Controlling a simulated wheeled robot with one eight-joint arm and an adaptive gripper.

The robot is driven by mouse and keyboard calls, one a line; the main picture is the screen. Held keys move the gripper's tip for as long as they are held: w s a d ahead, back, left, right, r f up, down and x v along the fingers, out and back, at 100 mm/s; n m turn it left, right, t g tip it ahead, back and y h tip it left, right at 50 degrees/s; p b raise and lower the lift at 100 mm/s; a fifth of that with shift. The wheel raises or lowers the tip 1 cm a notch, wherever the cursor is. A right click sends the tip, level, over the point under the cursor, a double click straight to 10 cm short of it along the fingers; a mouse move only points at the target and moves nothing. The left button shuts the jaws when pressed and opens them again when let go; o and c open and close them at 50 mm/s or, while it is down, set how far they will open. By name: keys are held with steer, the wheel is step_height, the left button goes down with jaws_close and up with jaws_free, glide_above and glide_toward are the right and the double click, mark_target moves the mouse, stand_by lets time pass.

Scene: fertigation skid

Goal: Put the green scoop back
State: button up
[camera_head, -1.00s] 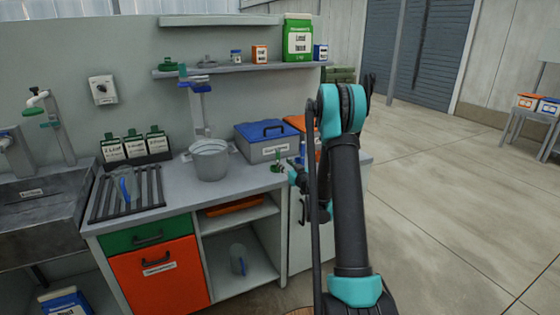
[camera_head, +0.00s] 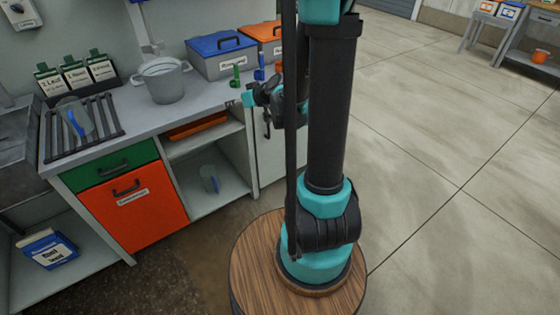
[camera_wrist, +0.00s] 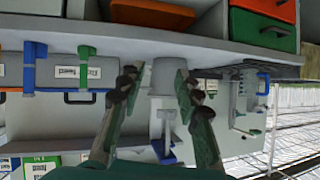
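A small upright green item (camera_head: 236,76), which may be the green scoop, stands at the counter's front edge before the blue-lidded box. It also shows in the upside-down wrist view (camera_wrist: 86,72). A similar blue item (camera_head: 260,73) stands to its right. My gripper (camera_head: 249,97) is close to the green item, just in front of the counter edge. In the wrist view my gripper (camera_wrist: 156,76) is open. Nothing is between its fingers; the grey bucket appears behind the gap. The green item's exact shape is too small to tell.
A grey bucket (camera_head: 165,85), a blue-lidded box (camera_head: 222,62) and a drying rack (camera_head: 90,128) with a clear jug (camera_head: 75,118) occupy the counter (camera_head: 130,120). Green-topped packs (camera_head: 75,76) stand behind the rack. Another clear jug (camera_head: 209,180) sits on the lower shelf. Floor at right is clear.

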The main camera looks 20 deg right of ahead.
steer(key=s+d+f+m+g+h, duration=0.1)
steer(key=s+d+f+g+h, duration=0.1)
steer(key=s, duration=0.6)
steer(key=s+d+f+m+g+h, duration=0.1)
steer(key=s+d+f+m+h, duration=0.1)
steer(key=s, duration=0.7)
steer(key=s+d+f+m+g+h, duration=0.1)
steer(key=s+d+f+g+h, duration=0.1)
steer(key=s, duration=0.7)
steer(key=d+f, duration=0.1)
steer(key=d, duration=0.1)
steer(key=shift+d+f+m+g, duration=0.25)
steer(key=shift+d+m+g, duration=0.05)
steer(key=shift+d, duration=0.1)
